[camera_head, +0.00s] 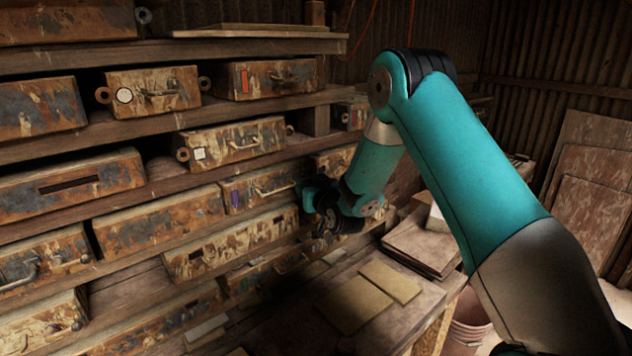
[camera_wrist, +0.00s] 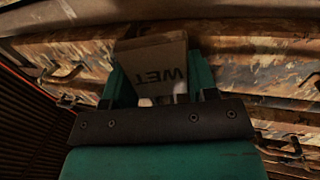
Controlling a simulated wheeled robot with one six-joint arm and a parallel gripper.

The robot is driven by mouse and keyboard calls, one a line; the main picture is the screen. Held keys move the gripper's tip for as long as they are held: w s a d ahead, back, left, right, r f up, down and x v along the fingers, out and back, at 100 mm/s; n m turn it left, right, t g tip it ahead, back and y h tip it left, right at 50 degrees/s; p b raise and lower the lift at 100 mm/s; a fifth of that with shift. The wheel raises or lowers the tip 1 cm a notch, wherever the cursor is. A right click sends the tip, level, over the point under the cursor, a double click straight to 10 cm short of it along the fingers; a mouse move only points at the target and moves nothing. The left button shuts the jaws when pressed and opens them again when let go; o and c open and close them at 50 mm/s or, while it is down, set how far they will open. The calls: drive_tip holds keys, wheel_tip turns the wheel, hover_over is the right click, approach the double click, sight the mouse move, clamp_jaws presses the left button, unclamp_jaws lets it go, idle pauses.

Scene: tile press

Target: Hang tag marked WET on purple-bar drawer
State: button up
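The drawer with the purple bar (camera_head: 258,181) sits in the middle of the rack in the head view. Its purple bar is at the left of its front, with a wire handle to the right of the bar. My gripper (camera_head: 322,222) is just right of and slightly below this drawer, partly hidden by its own wrist. In the wrist view my gripper (camera_wrist: 163,98) is shut on the WET tag (camera_wrist: 155,68), a brown tag with dark lettering, upside down there. The tag cannot be made out in the head view.
Rusty drawers fill the wooden shelves (camera_head: 165,185); some carry rings, handles or coloured marks, such as the orange-bar drawer (camera_head: 268,78). A bench with flat tiles (camera_head: 390,280) lies below my arm. A bucket (camera_head: 466,325) stands beside it.

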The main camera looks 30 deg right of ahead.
drive_tip(key=shift+w+a+f, duration=0.15)
drive_tip(key=shift+a+f, duration=0.15)
drive_tip(key=shift+a, duration=0.05)
drive_tip(key=f+b, duration=0.1)
drive_tip(key=s+f+b, duration=0.1)
drive_tip(key=b, duration=0.1)
drive_tip(key=shift+o, duration=0.9)
drive_tip(key=shift+s+a+f+b, duration=0.15)
drive_tip(key=shift+s+f+b, duration=0.1)
drive_tip(key=shift+b, duration=0.65)
drive_tip(key=s+r+b, duration=0.3)
drive_tip(key=s+b, duration=1.3)
drive_tip(key=b, duration=0.1)
drive_tip(key=shift+a, duration=0.15)
